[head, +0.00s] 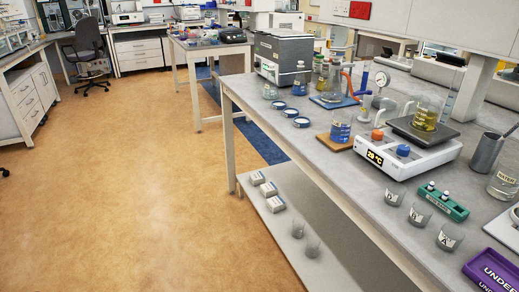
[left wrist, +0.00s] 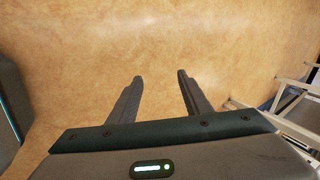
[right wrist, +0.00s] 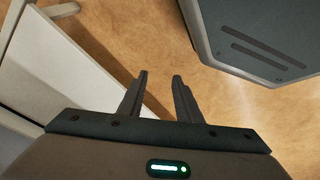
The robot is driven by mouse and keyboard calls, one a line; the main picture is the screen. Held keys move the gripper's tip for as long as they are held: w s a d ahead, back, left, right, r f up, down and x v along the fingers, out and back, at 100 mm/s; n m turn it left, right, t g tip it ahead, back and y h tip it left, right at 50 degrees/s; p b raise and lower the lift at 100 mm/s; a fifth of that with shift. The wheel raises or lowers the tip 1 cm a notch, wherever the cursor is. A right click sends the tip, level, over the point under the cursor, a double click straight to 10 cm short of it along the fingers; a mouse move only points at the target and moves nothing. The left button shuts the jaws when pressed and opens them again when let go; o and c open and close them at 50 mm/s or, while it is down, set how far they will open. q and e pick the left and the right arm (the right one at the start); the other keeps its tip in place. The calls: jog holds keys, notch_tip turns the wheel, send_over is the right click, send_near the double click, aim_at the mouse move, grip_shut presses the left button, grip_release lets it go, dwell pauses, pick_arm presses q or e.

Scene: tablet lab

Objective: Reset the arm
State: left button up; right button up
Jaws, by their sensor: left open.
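Neither arm shows in the head view. My left gripper (left wrist: 160,80) shows in the left wrist view with its two fingers apart and nothing between them, over bare tan floor. My right gripper (right wrist: 160,80) shows in the right wrist view with its fingers apart and empty, also over the floor. A white bench leg and panel (right wrist: 75,75) are close on the left of the right wrist view.
A grey lab bench (head: 255,100) runs along the right in the head view. It holds a hot plate (head: 400,155) with a beaker (head: 425,118), several labelled beakers, and a purple tray (head: 490,270). A lower shelf (head: 290,235) holds small boxes. The floor (head: 130,180) on the left is clear.

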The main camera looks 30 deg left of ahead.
pick_arm(q)
jog(key=s+d+f+n+h, duration=0.1)
jog(key=d+f+h, duration=0.1)
jog(key=d, duration=0.9)
jog(key=s+d+f+n+h, duration=0.1)
jog(key=d+f+n, duration=0.15)
jog(key=d, duration=0.75)
jog(key=s+d+f+n+h, duration=0.1)
jog(key=s+d+f+h, duration=0.15)
jog(key=d, duration=0.85)
notch_tip(320, 180, down, 6)
jog(key=w+d+t+p, duration=0.1)
jog(key=t+p, duration=0.1)
jog(key=p, duration=0.5)
jog(key=shift+w+d+f+m, duration=0.15)
jog(key=shift+w+d+m, duration=0.2)
jog(key=shift+m, duration=0.1)
pick_arm(e)
notch_tip(320, 180, down, 6)
jog(key=a+t, duration=0.2)
jog(key=shift+w+a+t+y, duration=0.25)
jog(key=shift+w+t+y, duration=0.05)
jog(key=shift+w+y, duration=0.1)
jog(key=shift+f, duration=0.1)
